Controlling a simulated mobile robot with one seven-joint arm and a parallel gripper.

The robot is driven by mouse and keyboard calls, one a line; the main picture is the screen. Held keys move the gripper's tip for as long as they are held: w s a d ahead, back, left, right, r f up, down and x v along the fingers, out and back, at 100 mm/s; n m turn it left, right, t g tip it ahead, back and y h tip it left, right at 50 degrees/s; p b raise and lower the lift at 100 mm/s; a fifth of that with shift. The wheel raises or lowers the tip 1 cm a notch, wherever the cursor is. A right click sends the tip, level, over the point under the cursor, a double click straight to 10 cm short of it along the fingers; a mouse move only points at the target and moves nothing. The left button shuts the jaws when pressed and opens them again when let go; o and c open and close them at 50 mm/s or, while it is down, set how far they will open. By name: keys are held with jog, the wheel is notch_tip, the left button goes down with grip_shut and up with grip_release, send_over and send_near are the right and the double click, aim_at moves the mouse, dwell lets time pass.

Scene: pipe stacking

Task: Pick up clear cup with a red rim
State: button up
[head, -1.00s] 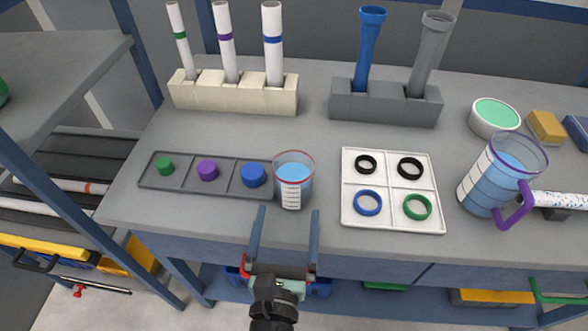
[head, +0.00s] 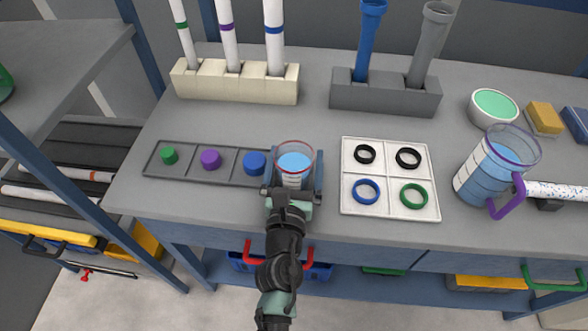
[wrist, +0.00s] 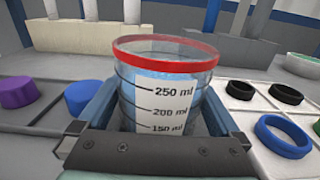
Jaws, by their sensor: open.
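The clear cup with a red rim (head: 294,160) stands upright on the bench between the grey cap tray and the white ring tray. It holds blue liquid. In the wrist view the cup (wrist: 165,85) fills the middle, with its red rim and a white scale label facing me. My gripper (head: 296,172) is open, with one finger on each side of the cup. In the wrist view the blue-grey fingers flank the cup and the palm hides its base. I cannot tell whether the fingers touch it.
The grey tray (head: 183,173) with green, purple and blue caps lies close on the left. The white tray (head: 390,178) with black, blue and green rings is close on the right. A purple-handled pitcher (head: 488,172) stands further right. Holders with upright tubes stand behind.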

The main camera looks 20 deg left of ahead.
jog(key=shift+c, duration=0.3)
jog(key=c, duration=1.3)
jog(key=shift+r, duration=0.25)
